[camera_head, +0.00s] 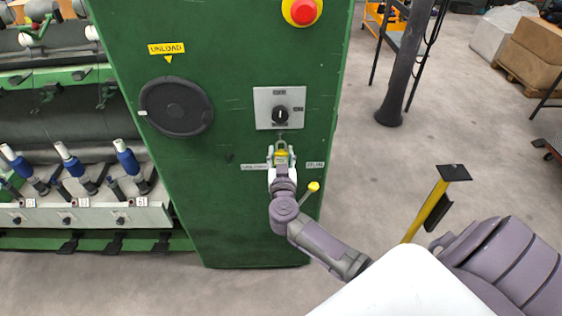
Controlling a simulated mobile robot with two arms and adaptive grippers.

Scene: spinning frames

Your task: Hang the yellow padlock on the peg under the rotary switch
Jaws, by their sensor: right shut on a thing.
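The rotary switch (281,115) is a black knob on a grey square plate on the green cabinet front. My right gripper (281,155) is just below this plate, close to the cabinet. It is shut on the yellow padlock (281,153), of which only a small part shows between the fingers. The peg under the switch is mostly hidden by the gripper and padlock. I cannot tell whether the shackle is around the peg or only in front of it. My left gripper is not in view.
The green cabinet (225,215) carries a black round handwheel (176,106) and a red emergency button (303,11). A yellow-knobbed lever (313,187) is close to my right wrist. Spinning bobbins (127,158) stand at left. A yellow post (430,205) rises at right.

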